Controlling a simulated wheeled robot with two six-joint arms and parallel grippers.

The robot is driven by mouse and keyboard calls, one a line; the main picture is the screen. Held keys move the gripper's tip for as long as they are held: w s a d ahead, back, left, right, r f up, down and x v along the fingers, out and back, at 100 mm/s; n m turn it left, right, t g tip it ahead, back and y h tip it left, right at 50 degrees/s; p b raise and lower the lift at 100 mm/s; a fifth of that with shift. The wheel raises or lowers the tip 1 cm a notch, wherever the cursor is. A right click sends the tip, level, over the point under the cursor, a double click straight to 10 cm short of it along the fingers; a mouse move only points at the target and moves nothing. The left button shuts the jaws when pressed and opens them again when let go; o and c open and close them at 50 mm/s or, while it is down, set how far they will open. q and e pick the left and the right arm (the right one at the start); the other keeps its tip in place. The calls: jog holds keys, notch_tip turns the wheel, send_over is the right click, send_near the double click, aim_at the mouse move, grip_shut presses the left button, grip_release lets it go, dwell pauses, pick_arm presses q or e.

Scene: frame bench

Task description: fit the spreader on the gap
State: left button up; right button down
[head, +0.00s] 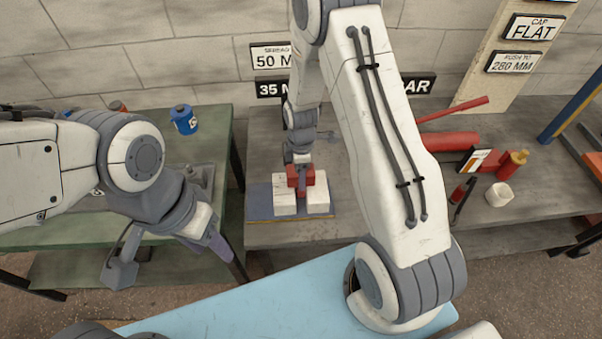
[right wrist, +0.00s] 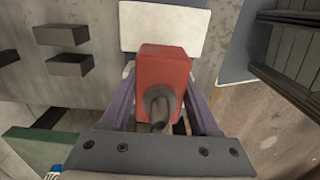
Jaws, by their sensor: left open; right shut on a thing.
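The red spreader (head: 307,178) is in my right gripper (head: 300,163) over the grey bench; its red block and grey stem also show between the purple fingers in the right wrist view (right wrist: 165,65). Two white blocks (head: 284,201) (head: 319,196) stand side by side under it on a blue board (head: 258,206). The spreader is over the gap between them; I cannot tell whether it touches them. One white block (right wrist: 165,25) shows beyond the spreader in the right wrist view. My left gripper (head: 168,258) is open and empty, in front of the green bench.
A blue can (head: 184,119) stands on the green bench. Red cylinders (head: 450,141), a red bottle (head: 513,161) and a white cup (head: 499,194) are on the right of the grey bench (head: 345,222). Signs (head: 270,60) are behind. My right arm hides the bench's middle.

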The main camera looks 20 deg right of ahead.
jog(key=shift+f+b, duration=1.15)
jog(key=shift+f, duration=0.45)
jog(key=shift+c, duration=0.2)
grip_release()
jog(key=shift+f, duration=0.1)
notch_tip(320, 180, up, 11)
jog(key=shift+f+b, duration=0.2)
jog(key=shift+b, duration=0.15)
